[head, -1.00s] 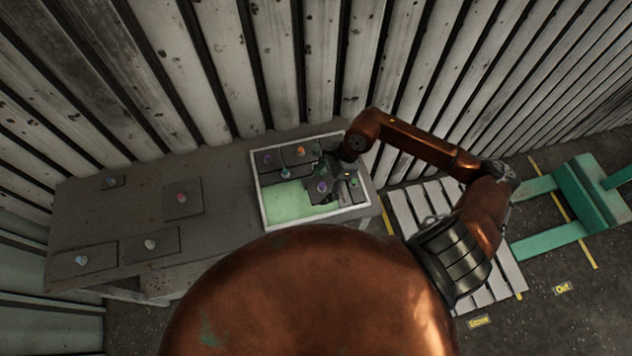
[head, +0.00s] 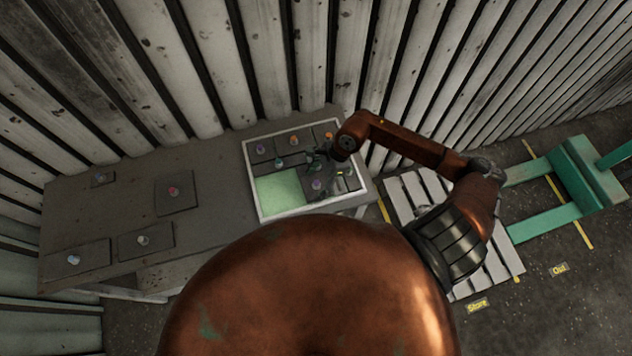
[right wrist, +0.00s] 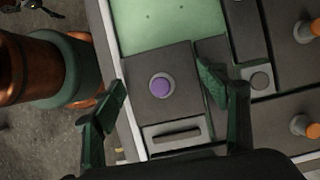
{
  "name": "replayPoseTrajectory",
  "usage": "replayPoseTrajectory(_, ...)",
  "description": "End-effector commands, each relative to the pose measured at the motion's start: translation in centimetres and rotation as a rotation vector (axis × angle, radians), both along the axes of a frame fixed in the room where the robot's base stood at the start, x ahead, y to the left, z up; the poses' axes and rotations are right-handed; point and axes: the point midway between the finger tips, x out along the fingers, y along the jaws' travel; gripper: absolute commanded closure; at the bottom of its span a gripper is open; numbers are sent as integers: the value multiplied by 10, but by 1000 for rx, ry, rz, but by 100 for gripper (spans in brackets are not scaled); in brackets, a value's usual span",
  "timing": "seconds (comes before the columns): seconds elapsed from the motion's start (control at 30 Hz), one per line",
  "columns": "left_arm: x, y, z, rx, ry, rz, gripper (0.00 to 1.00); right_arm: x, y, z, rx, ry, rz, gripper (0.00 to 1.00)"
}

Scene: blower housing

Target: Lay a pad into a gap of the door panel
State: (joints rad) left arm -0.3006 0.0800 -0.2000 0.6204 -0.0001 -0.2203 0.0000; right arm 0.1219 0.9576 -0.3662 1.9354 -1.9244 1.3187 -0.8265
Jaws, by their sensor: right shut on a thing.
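A dark square pad with a purple knob (head: 316,186) is at the near right part of the door panel, beside the bare green area. The door panel (head: 252,180) has a pale rim and an open green gap (head: 278,191). My left gripper is not in view.
Several dark pads with knobs fill the panel's far side, including an orange one (head: 294,140). Loose pads lie on the grey table (head: 110,210), including one with a red knob (head: 173,198). A corrugated wall (head: 290,60) stands close behind. A slatted pallet (head: 405,195) is right.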

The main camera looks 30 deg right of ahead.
Motion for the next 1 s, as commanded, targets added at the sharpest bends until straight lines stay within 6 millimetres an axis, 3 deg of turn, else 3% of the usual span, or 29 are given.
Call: replayPoseTrajectory(1.0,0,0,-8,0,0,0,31,0,0,-1,0,0,-1,57)
